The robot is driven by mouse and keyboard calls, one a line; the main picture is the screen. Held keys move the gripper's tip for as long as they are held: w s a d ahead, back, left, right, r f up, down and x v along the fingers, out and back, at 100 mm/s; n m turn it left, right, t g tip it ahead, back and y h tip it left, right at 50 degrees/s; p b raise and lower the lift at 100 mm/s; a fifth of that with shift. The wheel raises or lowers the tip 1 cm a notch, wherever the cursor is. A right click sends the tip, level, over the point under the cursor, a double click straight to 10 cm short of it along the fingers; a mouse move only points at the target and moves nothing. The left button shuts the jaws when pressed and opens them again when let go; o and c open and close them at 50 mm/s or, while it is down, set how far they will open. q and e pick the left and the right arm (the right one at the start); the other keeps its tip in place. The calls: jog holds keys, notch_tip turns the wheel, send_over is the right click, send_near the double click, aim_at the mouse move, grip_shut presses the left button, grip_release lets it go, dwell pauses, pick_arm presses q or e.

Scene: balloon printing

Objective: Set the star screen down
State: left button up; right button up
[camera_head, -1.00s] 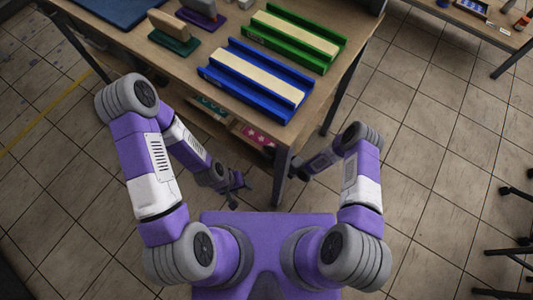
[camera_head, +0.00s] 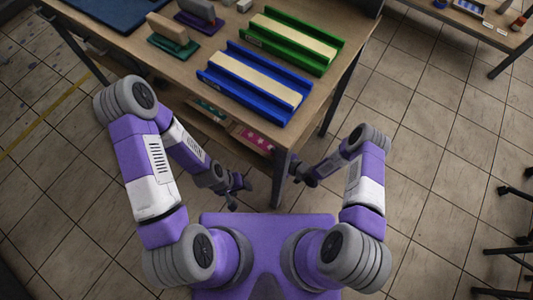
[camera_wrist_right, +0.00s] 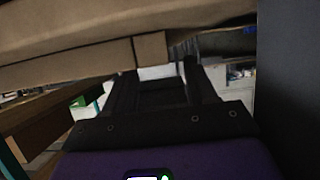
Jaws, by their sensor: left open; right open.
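A pink screen with white stars (camera_head: 258,140) lies on the shelf under the table's front edge. It is partly hidden by the tabletop. My left gripper (camera_head: 240,194) is open and empty in front of the table, below the screen in the head view. My right gripper (camera_head: 297,177) is open near the table's front right leg, to the right of the star screen. In the right wrist view its two fingers (camera_wrist_right: 162,88) stand apart, with a pale surface beyond them that I cannot identify.
The wooden table (camera_head: 225,150) carries a blue frame (camera_head: 262,82), a green frame (camera_head: 300,42) and handled tools (camera_head: 175,35). A green patterned screen (camera_head: 210,110) lies on the shelf to the left. A table leg (camera_head: 281,175) stands between my grippers.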

aim_at(263, 154)
jog(key=p+v, duration=0.1)
jog(key=v, duration=0.7)
jog(key=shift+p, duration=0.4)
jog(key=shift+d, duration=0.1)
jog(key=b+x, duration=0.3)
jog(key=x, duration=0.8)
jog(key=shift+a+f, duration=0.15)
jog(key=shift+a, duration=0.1)
notch_tip(263, 154, up, 4)
jog(key=shift+d+f+p, duration=0.1)
jog(key=shift+p, duration=0.8)
jog(key=shift+s+d+f, duration=0.15)
jog(key=shift+s+d, duration=0.25)
jog(key=shift+d, duration=0.25)
